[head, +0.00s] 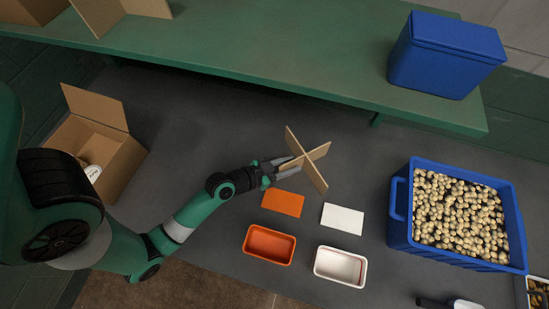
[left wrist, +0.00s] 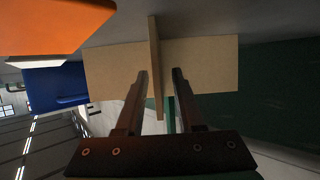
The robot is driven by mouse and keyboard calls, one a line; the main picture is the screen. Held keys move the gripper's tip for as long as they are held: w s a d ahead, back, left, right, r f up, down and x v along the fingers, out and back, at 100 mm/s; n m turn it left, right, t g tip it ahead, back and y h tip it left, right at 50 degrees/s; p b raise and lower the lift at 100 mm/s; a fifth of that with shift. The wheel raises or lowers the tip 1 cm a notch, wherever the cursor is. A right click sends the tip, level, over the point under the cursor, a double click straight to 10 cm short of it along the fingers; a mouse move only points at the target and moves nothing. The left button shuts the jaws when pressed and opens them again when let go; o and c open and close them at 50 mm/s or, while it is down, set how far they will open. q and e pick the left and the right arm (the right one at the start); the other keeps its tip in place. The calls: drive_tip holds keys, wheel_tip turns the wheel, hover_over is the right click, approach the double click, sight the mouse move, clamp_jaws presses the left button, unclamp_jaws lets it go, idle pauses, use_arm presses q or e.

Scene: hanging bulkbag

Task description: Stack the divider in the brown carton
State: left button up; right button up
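The divider (head: 317,173) is two crossed tan cardboard panels, at the centre of the head view above the grey table's far half. My left gripper (head: 286,164) reaches it from the left. In the left wrist view the fingers (left wrist: 161,78) straddle one panel of the divider (left wrist: 200,62); a narrow gap shows between that panel and the right finger, so the gripper looks open around it. I cannot tell whether the divider touches the table. The brown carton (head: 118,158) stands open at the left, one flap raised, with a white item (head: 92,171) inside. My right gripper is out of view.
An orange pad (head: 283,203), a white pad (head: 342,218), an orange tray (head: 269,245) and a white tray (head: 340,267) lie in front of the divider. A blue bin (head: 401,232) of potato-like items stands right. A green shelf (head: 270,50) with a blue box (head: 445,60) overhangs the back.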

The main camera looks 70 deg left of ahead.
use_arm(q)
drive_tip(key=v, duration=0.9)
drive_tip(key=shift+s, duration=0.2)
drive_tip(key=shift+s+d+r, duration=0.15)
drive_tip(key=shift+s+r, duration=0.05)
drive_tip(key=shift+s, duration=0.15)
drive_tip(key=shift+o, duration=0.4)
